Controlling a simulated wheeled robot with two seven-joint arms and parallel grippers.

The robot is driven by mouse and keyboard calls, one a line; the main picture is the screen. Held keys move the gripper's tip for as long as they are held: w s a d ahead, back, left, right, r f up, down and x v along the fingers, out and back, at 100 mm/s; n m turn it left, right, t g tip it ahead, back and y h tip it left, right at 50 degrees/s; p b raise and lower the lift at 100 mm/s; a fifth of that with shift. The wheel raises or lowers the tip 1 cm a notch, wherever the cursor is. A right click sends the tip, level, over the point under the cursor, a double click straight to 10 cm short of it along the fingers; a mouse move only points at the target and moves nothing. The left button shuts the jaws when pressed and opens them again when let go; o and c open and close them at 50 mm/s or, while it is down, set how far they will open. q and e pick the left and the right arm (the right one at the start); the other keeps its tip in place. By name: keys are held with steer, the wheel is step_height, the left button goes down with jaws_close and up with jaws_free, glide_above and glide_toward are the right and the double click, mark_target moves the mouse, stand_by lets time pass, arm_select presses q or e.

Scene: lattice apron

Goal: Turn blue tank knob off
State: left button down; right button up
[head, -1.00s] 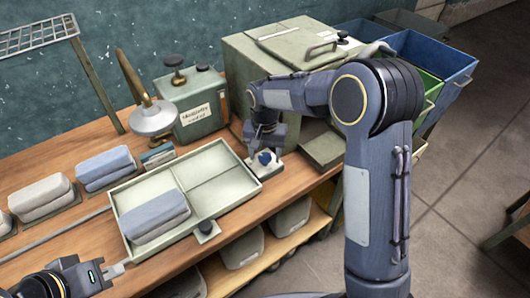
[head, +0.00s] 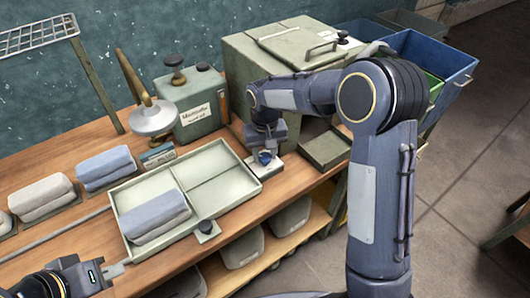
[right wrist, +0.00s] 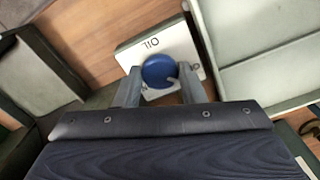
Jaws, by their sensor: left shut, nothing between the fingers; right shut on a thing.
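The round blue knob (right wrist: 159,71) sits on a small pale plate (right wrist: 178,42) marked "OIL" in the right wrist view. A small light mark shows at the knob's lower right edge. My left gripper (head: 117,270) is shut and empty at the lower left, near the bench's front edge.
The pale divided tray (head: 222,203) holds a folded blue cloth (head: 155,215). A green-grey tank (head: 190,108) and a large pale box (head: 285,45) stand behind. A small open tray (head: 325,150) lies right of the knob. Bins (head: 243,248) fill the lower shelf.

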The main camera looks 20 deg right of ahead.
mark_target(265, 157)
steer(key=o, duration=1)
steer(key=shift+r, duration=3.95)
steer(key=s+d+r+t+y, duration=0.1)
steer(key=s+d+r+y, duration=0.1)
steer(key=s+d+r, duration=0.45)
steer(key=s+f+t+y, duration=0.1)
steer(key=s+f+t, duration=0.1)
steer(key=s, duration=0.9)
steer(key=s+a+f+m+t, duration=0.1)
steer(key=s+f+t, duration=0.1)
steer(key=s, duration=0.9)
steer(key=shift+t+y, duration=0.3)
steer(key=shift+y, duration=0.1)
